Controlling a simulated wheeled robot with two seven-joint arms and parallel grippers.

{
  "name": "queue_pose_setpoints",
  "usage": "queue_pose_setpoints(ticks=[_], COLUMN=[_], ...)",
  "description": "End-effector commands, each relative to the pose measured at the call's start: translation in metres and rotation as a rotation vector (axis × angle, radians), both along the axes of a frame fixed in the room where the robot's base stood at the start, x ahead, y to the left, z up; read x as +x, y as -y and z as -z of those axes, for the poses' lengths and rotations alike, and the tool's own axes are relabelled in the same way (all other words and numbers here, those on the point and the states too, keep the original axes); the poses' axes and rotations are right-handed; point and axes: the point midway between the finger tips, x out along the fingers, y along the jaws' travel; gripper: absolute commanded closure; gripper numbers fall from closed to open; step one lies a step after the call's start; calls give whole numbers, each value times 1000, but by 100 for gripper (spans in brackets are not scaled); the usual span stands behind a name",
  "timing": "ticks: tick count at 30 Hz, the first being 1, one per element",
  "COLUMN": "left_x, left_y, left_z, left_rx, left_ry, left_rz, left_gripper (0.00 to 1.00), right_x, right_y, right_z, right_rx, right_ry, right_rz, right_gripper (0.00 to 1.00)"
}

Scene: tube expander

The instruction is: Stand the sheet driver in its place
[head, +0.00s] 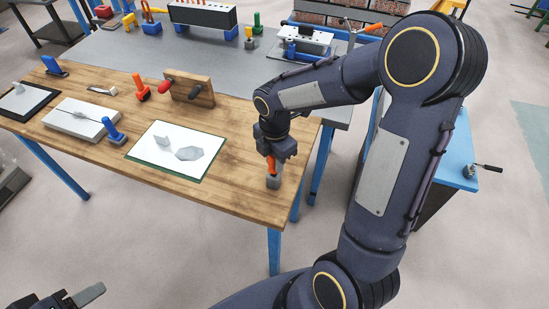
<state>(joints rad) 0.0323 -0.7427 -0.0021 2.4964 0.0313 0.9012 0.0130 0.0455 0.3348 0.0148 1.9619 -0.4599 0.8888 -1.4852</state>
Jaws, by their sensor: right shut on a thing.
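My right gripper (275,150) points down over the right end of the wooden table (225,125). It is shut on an upright orange-handled tool, which looks like the sheet driver (271,164). A small grey block (273,182) is at the tool's lower end, by the table's front right edge. I cannot tell whether the block is part of the tool or a holder around its tip. The fingers hide part of the handle. My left gripper (72,300) shows only in part at the bottom left, away from the table, and its opening is unclear.
A grey bench (150,50) stands behind. Bare wood lies left of my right gripper.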

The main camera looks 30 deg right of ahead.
Motion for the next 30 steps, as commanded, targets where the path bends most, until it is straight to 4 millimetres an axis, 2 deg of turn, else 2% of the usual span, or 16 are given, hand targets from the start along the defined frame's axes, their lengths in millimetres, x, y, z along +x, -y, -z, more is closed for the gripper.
queue_pose_setpoints(ticks=[3, 4, 9, 15, 19, 25, 30], left_x=[0, 0, 0, 0, 0, 0, 0], left_y=[0, 0, 0, 0, 0, 0, 0], left_z=[0, 0, 0, 0, 0, 0, 0], left_rx=[0, 0, 0, 0, 0, 0, 0], left_ry=[0, 0, 0, 0, 0, 0, 0], left_rz=[0, 0, 0, 0, 0, 0, 0], left_gripper=[48, 48, 48, 48, 48, 48, 48], right_x=[0, 0, 0, 0, 0, 0, 0], right_y=[0, 0, 0, 0, 0, 0, 0], right_z=[2, 2, 2, 2, 2, 2, 2], right_rx=[0, 0, 0, 0, 0, 0, 0], right_ry=[-1, 0, 0, 0, 0, 0, 0], right_rz=[0, 0, 0, 0, 0, 0, 0], right_gripper=[100, 72, 50, 49, 32, 31, 13])
